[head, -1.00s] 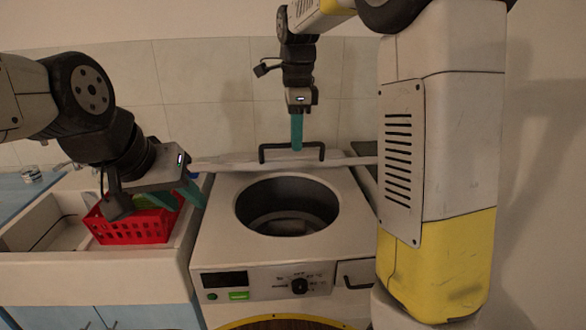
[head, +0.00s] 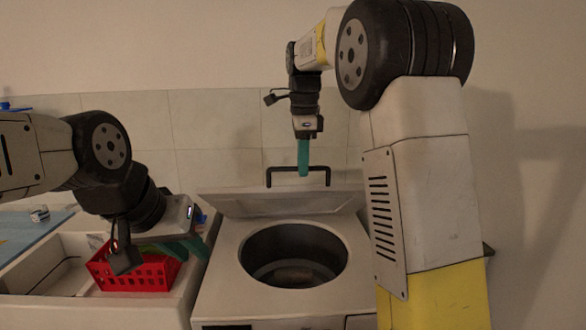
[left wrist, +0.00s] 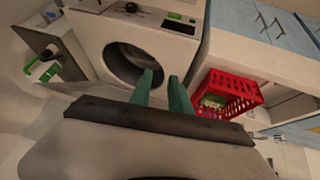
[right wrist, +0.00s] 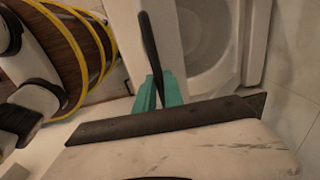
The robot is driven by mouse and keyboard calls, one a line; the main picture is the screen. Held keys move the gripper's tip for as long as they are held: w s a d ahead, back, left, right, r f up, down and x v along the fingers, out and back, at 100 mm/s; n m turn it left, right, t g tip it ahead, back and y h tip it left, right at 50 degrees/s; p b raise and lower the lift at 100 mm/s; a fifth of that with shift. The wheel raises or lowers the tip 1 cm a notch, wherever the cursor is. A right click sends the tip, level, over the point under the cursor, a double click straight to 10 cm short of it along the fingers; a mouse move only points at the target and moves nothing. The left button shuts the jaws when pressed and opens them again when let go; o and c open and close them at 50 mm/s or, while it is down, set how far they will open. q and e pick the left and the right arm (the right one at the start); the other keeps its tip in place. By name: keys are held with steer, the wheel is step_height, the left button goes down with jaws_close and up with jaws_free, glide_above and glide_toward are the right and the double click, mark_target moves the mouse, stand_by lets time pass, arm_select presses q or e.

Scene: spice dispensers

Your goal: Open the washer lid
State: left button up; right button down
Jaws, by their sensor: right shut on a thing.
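The white washer (head: 222,262) stands in the middle of the head view. Its round top opening (head: 293,256) is uncovered and shows the drum inside. The lid (head: 275,204) is raised at the back edge, its underside facing me. A black bar handle (head: 283,169) stands up along the lid's edge. My right gripper (head: 303,172) is shut on this handle; the right wrist view shows the teal fingers (right wrist: 158,85) on both sides of the dark bar. My left gripper (head: 200,248) is empty beside the washer's left edge; its fingers (left wrist: 162,80) are apart.
A red basket (head: 140,272) sits left of the washer on the sink counter (head: 45,310), close to my left gripper. A tiled wall (head: 215,120) rises behind the washer.

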arm_select(q)
steer(key=shift+w+f, duration=0.1)
steer(key=shift+f, duration=0.05)
steer(key=c, duration=0.4)
steer(key=shift+w+d+f+n+g, duration=0.1)
steer(key=shift+d+f+n+g, duration=0.15)
steer(key=shift+n+g, duration=0.3)
jaws_close()
steer(key=w+d+f+n+g+h, duration=0.5)
steer(key=w+n+g+h, duration=0.25)
steer(key=n, duration=0.55)
steer(key=w+a+f+n+t+h, duration=0.2)
steer(key=w+a+n+t+h, duration=0.1)
steer(key=w+a+n+h, duration=0.25)
steer(key=w+a+f+n+t+h, duration=0.1)
steer(key=w+a+n+t+h, duration=0.1)
steer(key=w+n+h, duration=0.45)
steer(key=w+d+r+n+y, duration=0.1)
steer(key=w+d+r, duration=0.3)
steer(key=d, duration=0.5)
steer(key=shift+w+d+r+n+t+y, duration=0.2)
steer(key=shift+r+n+t+y, duration=0.15)
steer(key=shift+r+n, duration=0.1)
